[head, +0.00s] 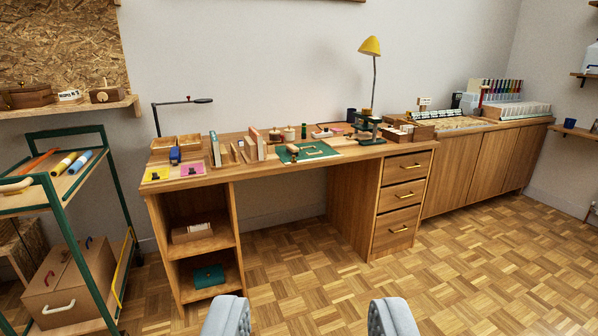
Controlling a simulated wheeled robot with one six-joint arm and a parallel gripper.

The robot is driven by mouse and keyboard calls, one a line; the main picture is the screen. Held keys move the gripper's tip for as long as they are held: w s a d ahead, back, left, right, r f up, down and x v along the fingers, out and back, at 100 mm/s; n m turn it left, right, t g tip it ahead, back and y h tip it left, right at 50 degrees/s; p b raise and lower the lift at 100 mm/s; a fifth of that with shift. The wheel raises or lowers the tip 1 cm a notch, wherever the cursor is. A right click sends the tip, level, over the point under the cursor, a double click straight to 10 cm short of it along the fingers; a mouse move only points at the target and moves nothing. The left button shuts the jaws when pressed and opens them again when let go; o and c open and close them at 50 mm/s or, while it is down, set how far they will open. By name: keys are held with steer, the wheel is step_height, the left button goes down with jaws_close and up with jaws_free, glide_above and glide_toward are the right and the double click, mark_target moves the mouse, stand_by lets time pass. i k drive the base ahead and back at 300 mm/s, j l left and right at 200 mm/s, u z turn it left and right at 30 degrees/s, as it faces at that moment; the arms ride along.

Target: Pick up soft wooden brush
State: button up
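My gripper (308,316) shows as two grey fingers at the bottom of the head view. They are wide apart with only floor visible between them. A wooden desk (300,172) stands ahead, well beyond the fingers. On it lies a green mat (323,154) with small wooden-coloured items on top. A soft wooden brush cannot be told apart for sure at this distance; one of the small items on the mat or desk may be it.
A green-framed cart (47,186) with a cardboard box (68,282) stands at the left. A yellow lamp (370,46) rises from the desk. Drawers (401,195) and a long cabinet (475,175) are at the right. The parquet floor (320,270) before the desk is clear.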

mark_target(292, 150)
steer(key=i, duration=1.85)
steer(key=i+l+u, duration=0.2)
steer(key=i, duration=0.9)
